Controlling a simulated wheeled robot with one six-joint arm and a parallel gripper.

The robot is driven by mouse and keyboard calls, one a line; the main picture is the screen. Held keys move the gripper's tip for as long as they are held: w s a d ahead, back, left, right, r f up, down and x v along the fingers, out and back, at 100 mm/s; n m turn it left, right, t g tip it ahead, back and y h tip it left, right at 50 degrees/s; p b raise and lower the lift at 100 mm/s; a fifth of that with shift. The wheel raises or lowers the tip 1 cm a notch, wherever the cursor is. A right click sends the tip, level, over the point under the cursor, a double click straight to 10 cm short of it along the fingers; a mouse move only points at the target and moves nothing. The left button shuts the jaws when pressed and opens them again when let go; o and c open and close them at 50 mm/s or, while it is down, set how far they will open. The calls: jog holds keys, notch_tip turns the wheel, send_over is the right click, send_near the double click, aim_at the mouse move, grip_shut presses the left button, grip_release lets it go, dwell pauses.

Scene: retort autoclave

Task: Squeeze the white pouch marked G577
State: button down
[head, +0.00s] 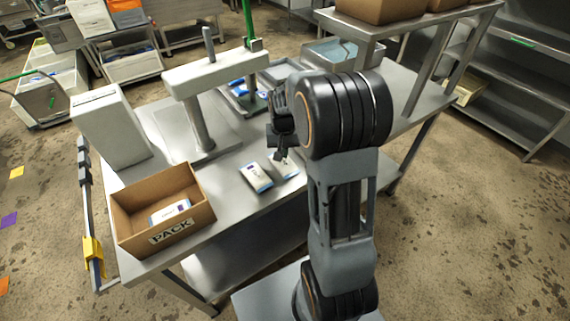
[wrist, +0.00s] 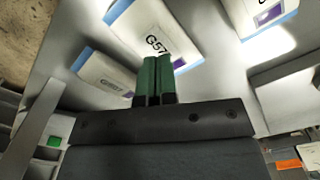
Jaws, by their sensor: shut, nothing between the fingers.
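A white pouch (wrist: 150,28) with blue edges and a purple patch lies in front of my gripper in the wrist view. Its mark starts "G57"; the rest is hidden behind the fingers. My gripper (wrist: 157,62) is shut and empty, its green fingertips overlapping the pouch's near edge in the picture. I cannot tell whether they touch it. A second white pouch (wrist: 106,76) lies to the left, its mark too small to read surely. A third (wrist: 262,14) is at upper right. In the head view my gripper (head: 281,156) is low over the table, beside a pouch (head: 256,178) and a partly hidden one (head: 289,167).
A cardboard box marked PACK (head: 135,230) stands at the table's left end with a pouch (head: 170,211) inside. A white block (head: 108,130) and a grey press-like stand (head: 200,125) are behind it. A raised shelf (head: 440,28) carries cardboard boxes at the right.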

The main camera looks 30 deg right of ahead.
jog(key=shift+f+b, duration=0.75)
jog(key=shift+f, duration=0.4)
jog(key=shift+s+f, duration=0.25)
jog(key=shift+f, duration=0.15)
dwell(1.0)
jog(key=r+p, duration=0.4)
jog(key=r, duration=0.1)
jog(key=r+p, duration=0.2)
jog(key=r, duration=0.1)
jog(key=shift+w+r, duration=0.25)
dwell(0.3)
dwell(0.4)
